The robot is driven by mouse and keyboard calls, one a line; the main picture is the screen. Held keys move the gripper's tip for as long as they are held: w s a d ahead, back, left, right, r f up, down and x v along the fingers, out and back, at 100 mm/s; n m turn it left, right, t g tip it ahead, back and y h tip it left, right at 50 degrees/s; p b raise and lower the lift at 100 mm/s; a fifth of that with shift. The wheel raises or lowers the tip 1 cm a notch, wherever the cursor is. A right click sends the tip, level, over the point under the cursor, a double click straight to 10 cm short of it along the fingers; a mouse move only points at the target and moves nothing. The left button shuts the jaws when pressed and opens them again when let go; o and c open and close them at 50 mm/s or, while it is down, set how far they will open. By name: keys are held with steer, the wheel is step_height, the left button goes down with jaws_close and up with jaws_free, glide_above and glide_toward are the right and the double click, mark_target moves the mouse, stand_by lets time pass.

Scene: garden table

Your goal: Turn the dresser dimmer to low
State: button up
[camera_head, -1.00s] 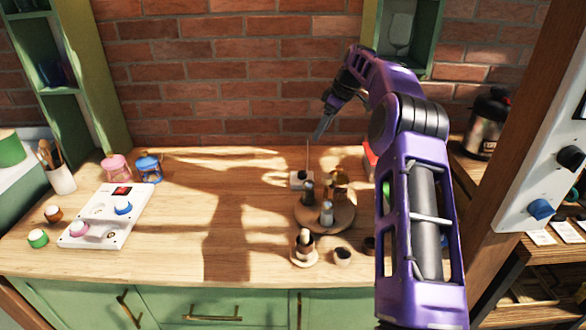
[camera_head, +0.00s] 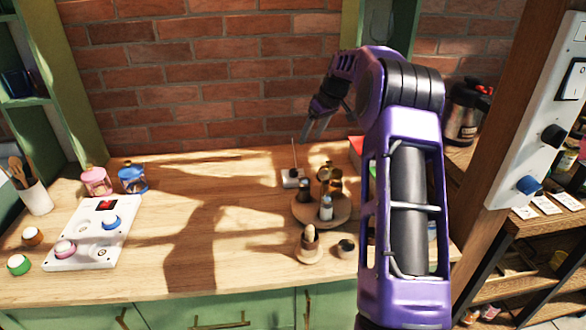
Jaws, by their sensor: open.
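A small white box (camera_head: 291,181) with a dark knob on top and a thin upright rod stands on the wooden dresser top (camera_head: 250,255). A white panel with a black knob (camera_head: 553,136) and a blue knob (camera_head: 527,185) is fixed to the post at the right. No label shows which of these is the dresser dimmer, and the knob settings are too small to read. My gripper (camera_head: 313,133) is open and empty, pointing down, in the air in front of the brick wall. In the picture it is above and slightly right of the white box, apart from it.
A round wooden tray (camera_head: 338,217) with several small bottles stands in front of the white box. A white console (camera_head: 88,238) with coloured knobs and a red display lies at the left. Pink and blue jars (camera_head: 132,178) stand behind it. The dresser's middle is clear.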

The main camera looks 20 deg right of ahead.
mark_target(294, 170)
steer(key=x, duration=1.6)
steer(key=shift+d, duration=0.1)
jaws_close()
